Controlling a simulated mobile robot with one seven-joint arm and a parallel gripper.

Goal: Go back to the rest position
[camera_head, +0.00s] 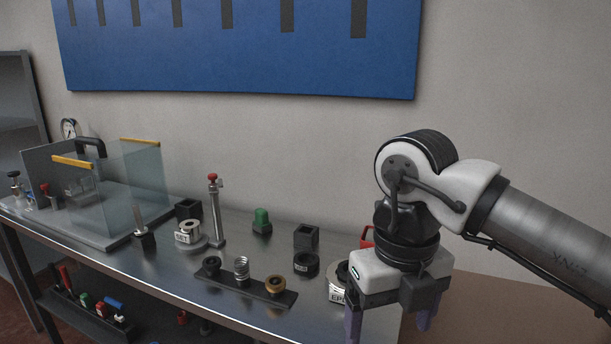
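My gripper (388,325) hangs from my arm at the right, pointing down near the right end of the metal workbench (235,316). Its two purple fingers are spread apart. The space between them looks empty, though the lower fingertips run to the bottom edge of the picture. A white labelled roll or tin (340,291) sits just left of the gripper, partly hidden by it. A red object (367,237) shows behind my wrist, mostly hidden.
A glass-sided enclosure (125,190) fills the bench's left. A black strip with fittings (245,284), a red-topped post (214,210), a green-topped piece (262,220) and black blocks (306,236) stand mid-bench. A blue panel (240,45) hangs above. The air left of my arm is clear.

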